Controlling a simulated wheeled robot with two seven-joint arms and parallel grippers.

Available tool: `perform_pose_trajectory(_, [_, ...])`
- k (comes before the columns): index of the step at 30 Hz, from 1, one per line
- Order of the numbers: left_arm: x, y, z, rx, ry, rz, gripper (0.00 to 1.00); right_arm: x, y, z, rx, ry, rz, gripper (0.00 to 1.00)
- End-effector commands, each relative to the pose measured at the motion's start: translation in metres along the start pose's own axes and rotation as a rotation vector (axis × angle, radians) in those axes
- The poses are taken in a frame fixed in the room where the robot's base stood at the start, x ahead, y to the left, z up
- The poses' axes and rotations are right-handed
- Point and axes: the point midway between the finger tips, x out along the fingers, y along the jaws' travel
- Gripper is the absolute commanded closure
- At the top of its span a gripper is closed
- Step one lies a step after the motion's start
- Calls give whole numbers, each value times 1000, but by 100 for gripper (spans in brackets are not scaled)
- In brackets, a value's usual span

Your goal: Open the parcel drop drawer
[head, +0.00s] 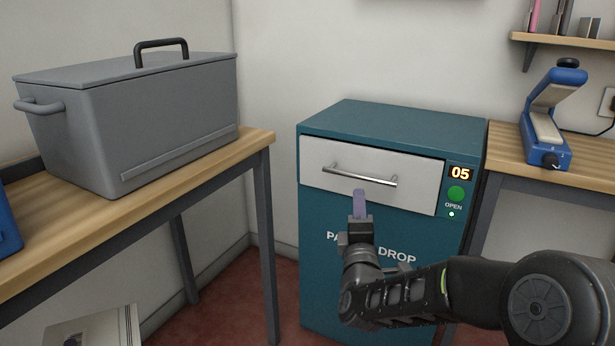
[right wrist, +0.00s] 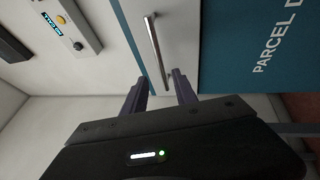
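The parcel drop cabinet (head: 335,270) is a teal box with a white drawer front (head: 320,155) near its top. The drawer looks shut, its front flush with the cabinet. A silver bar handle (head: 345,174) runs across it; it also shows in the right wrist view (right wrist: 153,42). My right gripper (head: 360,192) is in front of the drawer, just below the handle in the picture. In the right wrist view its two fingers (right wrist: 160,84) are apart, with one handle end showing between them. Whether they touch it I cannot tell. My left gripper is not in view.
A grey lidded bin (head: 180,120) stands on the left wooden table (head: 215,160). A blue device (head: 545,125) stands on the right table. Red floor shows between left table and cabinet.

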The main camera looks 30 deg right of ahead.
Motion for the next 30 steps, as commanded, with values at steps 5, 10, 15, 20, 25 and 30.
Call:
perform_pose_trajectory(5, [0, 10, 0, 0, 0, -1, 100, 27, -3, 0, 1, -2, 2, 66])
perform_pose_trajectory(10, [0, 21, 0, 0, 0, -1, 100, 61, -4, 1, 1, -2, 1, 66])
perform_pose_trajectory(15, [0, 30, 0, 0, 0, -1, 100, 90, -3, 0, 0, -2, 1, 66])
perform_pose_trajectory(20, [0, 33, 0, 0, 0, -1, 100, 106, -2, 0, 1, 0, 0, 66])
perform_pose_trajectory(25, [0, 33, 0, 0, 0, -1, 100, 109, 0, 0, 0, 0, 0, 66])
perform_pose_trajectory(30, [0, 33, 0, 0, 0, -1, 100, 109, 0, 0, 0, 0, 0, 66])
